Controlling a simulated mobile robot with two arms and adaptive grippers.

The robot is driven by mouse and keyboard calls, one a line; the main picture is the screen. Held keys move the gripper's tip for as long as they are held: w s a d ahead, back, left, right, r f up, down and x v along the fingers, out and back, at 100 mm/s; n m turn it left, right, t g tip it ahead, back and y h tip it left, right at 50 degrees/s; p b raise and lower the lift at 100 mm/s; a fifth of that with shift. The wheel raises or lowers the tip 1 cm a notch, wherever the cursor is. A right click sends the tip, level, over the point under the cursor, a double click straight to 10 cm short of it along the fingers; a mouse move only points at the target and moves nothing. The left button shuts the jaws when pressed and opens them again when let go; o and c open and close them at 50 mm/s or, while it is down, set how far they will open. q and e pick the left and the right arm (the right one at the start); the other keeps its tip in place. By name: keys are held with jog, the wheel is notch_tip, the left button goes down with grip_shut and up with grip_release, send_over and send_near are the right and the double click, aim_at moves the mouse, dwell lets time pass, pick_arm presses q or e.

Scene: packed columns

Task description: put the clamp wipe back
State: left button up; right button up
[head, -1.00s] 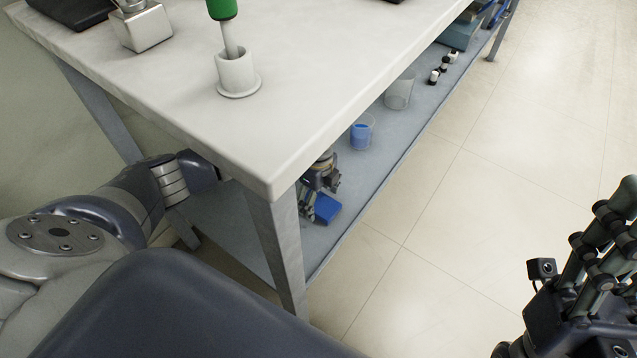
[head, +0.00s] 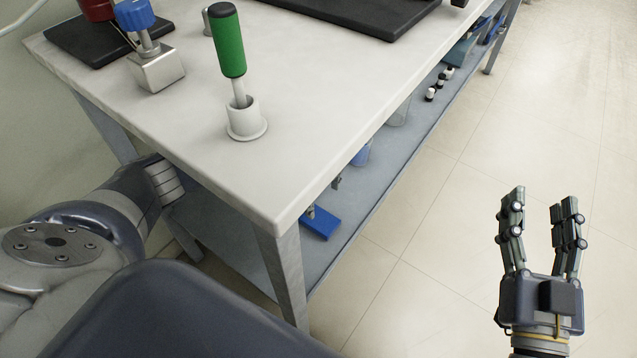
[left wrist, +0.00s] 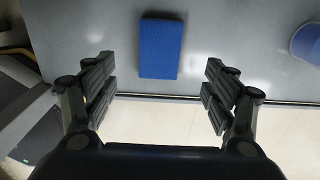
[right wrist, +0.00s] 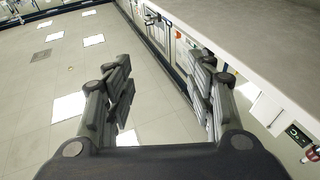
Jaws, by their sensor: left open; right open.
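A flat blue rectangular block (head: 320,222), which may be the clamp wipe, lies on the lower shelf of the bench near its front edge. In the left wrist view the block (left wrist: 161,48) sits ahead of my left gripper (left wrist: 158,85), centred between its spread fingers and not gripped. My left gripper is open and empty; in the head view the bench top hides nearly all of it. My right gripper (head: 540,205) is open and empty over the floor to the right of the bench; its fingers also show in the right wrist view (right wrist: 160,80).
The bench top (head: 330,95) bears a green-handled tool (head: 229,45) upright in a white holder (head: 246,120), a metal block with a blue knob (head: 157,68) and black plates. A blue cup (left wrist: 308,42) stands on the shelf (left wrist: 225,35). The aisle floor is clear.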

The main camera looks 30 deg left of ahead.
pick_arm(q)
jog(key=shift+r+p, duration=0.4)
jog(key=shift+r, duration=0.9)
pick_arm(e)
jog(key=shift+w+d+f+g+h, duration=0.15)
jog(key=shift+f+g, duration=0.35)
jog(key=shift+f, duration=0.4)
jog(key=shift+s+d+f+g+h, duration=0.1)
jog(key=shift+f+g+h, duration=0.1)
jog(key=shift+f+g, duration=0.5)
jog(key=shift+w+d+f+g+h, duration=0.15)
jog(key=shift+f+g, duration=0.15)
jog(key=shift+f, duration=0.8)
